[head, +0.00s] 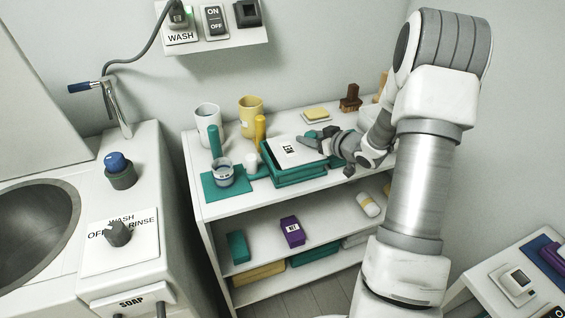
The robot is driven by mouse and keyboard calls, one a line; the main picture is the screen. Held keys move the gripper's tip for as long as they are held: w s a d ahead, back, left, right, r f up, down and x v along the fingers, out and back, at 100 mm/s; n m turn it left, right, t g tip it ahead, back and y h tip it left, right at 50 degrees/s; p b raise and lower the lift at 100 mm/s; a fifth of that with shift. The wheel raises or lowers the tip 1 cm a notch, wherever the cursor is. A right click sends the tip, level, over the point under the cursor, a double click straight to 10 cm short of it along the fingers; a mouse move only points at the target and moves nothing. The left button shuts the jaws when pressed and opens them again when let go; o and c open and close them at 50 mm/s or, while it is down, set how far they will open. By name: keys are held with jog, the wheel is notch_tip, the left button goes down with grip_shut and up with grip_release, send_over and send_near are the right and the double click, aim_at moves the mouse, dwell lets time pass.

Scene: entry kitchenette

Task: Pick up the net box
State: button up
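A teal box with a white top (292,151) sits on the upper surface of the white shelf unit. A small dark label on its top may read "NET", but the letters are too small to be sure. My gripper (316,141) reaches in from the right, at the box's right end and over part of its top. Its dark fingers overlap the box in this view. I cannot tell whether they touch it or how far apart they are. A purple box (292,232) with a small white label, also too small to read surely, stands on the middle shelf below.
Left of the teal box are a glass jar (222,173) on a teal mat (212,193), a teal cylinder (214,142) and a white cup (207,120). Behind are a yellow mug (251,111) and yellow bottle (260,130). A washer counter (140,190) stands left.

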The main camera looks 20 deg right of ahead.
grip_shut()
dwell(1.0)
